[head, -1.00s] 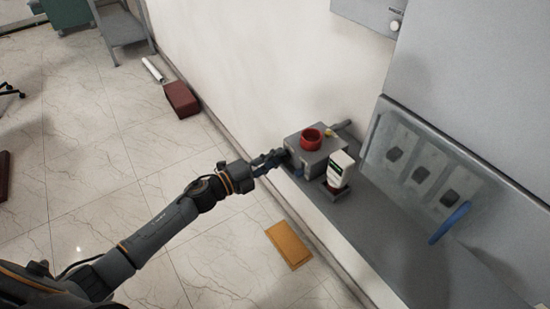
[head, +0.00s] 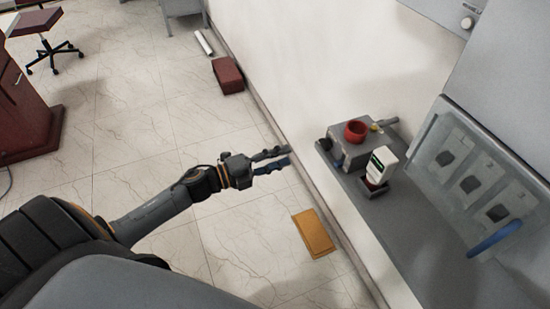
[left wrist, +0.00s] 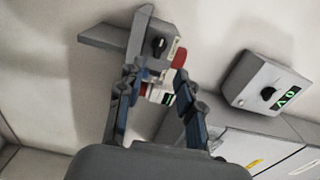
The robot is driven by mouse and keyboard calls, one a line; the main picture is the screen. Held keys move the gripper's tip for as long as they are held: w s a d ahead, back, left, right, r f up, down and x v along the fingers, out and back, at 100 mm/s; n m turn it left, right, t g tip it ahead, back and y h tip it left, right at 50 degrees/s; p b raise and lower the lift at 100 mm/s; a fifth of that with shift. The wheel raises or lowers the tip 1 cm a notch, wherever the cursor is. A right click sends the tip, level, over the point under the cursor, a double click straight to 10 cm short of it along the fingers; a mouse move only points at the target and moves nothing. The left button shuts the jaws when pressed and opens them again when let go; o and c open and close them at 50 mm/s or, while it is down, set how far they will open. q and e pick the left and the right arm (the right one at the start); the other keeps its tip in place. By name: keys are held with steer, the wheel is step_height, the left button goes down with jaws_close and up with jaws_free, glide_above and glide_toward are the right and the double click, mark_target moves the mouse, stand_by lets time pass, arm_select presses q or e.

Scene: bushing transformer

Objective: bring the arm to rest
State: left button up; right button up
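My left gripper (head: 287,156) is open and empty in the head view, its two fingers apart. It hangs over the floor, left of the grey box (head: 345,155) and clear of it. In the left wrist view the gripper (left wrist: 157,82) shows its two blue-and-black fingers spread, with nothing held between them. My right gripper is not in view.
A yellow-brown mat (head: 313,233) and a dark red box (head: 228,75) lie on the floor by the wall. The tiled floor around the arm is mostly clear.

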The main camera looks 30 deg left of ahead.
arm_select(q)
steer(key=shift+s+a, duration=0.45)
steer(key=shift+s, duration=0.1)
steer(key=s+a+f+n+g+y, duration=0.1)
steer(key=s+a+f+n+y, duration=0.3)
steer(key=f, duration=0.6)
steer(key=s+a+f+n+g+y, duration=0.15)
steer(key=f+n, duration=0.35)
steer(key=f, duration=0.5)
steer(key=s+a+f+n+y, duration=0.25)
steer(key=f+n+y, duration=0.2)
steer(key=f, duration=0.55)
steer(key=s+d+f+n+g+y, duration=0.15)
steer(key=s+f+n+g, duration=0.4)
steer(key=s+f, duration=0.8)
steer(key=s+d+f+n+g, duration=0.2)
steer(key=s+d+f, duration=0.1)
steer(key=s, duration=0.6)
steer(key=s+d+f+n+g, duration=0.2)
steer(key=s+d+f+g, duration=0.1)
steer(key=s, duration=0.7)
steer(key=shift+s+d+f, duration=0.3)
steer(key=shift+d+f, duration=0.15)
steer(key=shift+d, duration=0.5)
